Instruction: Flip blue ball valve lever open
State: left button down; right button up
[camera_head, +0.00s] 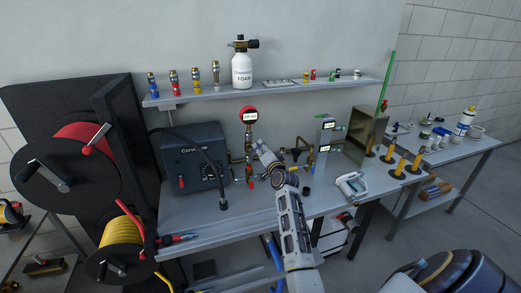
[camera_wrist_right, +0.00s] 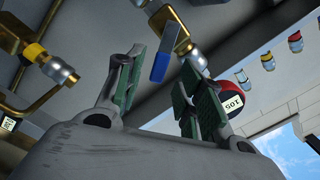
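The blue lever (camera_wrist_right: 162,57) shows in the right wrist view, hanging from a brass valve and fitting (camera_wrist_right: 190,52). It lies between and beyond the fingertips of my right gripper (camera_wrist_right: 160,70), with no clear contact. The two fingers with green pads are spread apart and hold nothing. In the head view my right gripper (camera_head: 266,158) reaches over the bench to the brass pipework, just right of the red-rimmed gauge (camera_head: 249,114). The lever is too small or hidden to make out there.
The red gauge shows close behind one finger in the wrist view (camera_wrist_right: 232,101). A dark control box (camera_head: 195,157) stands left on the bench (camera_head: 215,228). A shelf (camera_head: 270,92) with a foam bottle (camera_head: 242,67) and couplings is above. A metal box (camera_head: 367,133) stands at right.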

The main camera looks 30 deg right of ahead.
jog(key=shift+b+x, duration=0.3)
jog(key=shift+x, duration=0.6)
jog(key=shift+f, duration=0.1)
grip_shut()
